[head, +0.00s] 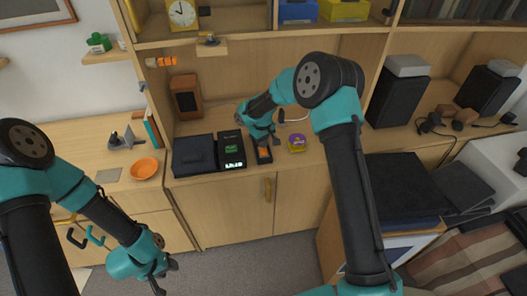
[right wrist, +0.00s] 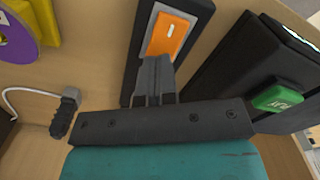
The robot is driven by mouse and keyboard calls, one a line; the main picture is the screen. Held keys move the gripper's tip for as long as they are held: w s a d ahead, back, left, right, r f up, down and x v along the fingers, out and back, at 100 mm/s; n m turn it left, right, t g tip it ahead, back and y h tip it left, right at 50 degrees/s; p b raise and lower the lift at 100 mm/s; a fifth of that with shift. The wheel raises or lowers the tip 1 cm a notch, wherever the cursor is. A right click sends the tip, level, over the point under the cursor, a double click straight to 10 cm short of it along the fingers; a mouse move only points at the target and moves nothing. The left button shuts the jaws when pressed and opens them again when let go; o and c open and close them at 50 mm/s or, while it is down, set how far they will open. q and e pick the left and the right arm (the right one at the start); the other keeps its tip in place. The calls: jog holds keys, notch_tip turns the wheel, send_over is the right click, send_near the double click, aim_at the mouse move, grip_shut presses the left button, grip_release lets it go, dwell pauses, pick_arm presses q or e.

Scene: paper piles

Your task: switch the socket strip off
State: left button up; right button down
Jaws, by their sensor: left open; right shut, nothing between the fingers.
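The socket strip (head: 265,157) is a narrow dark block with an orange switch, on the cabinet top in the head view. In the right wrist view its dark body (right wrist: 190,8) surrounds a pale frame and the large orange rocker switch (right wrist: 167,35), which bears a white bar mark. My right gripper (right wrist: 156,62) is shut and empty. Its fingertips are at the near end of the switch and hide that edge; I cannot tell whether they touch it. Which way the rocker is tilted is unclear. My left gripper (head: 167,284) is open and empty, low in front of the cabinet.
A black device with a green button (head: 231,150) stands left of the strip, beside a dark box (head: 194,155). A yellow and purple item (head: 296,143) is on the right. An orange bowl (head: 144,168) sits further left.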

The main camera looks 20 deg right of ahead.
jog(key=shift+f, duration=0.65)
dwell(0.4)
jog(key=shift+r, duration=3.55)
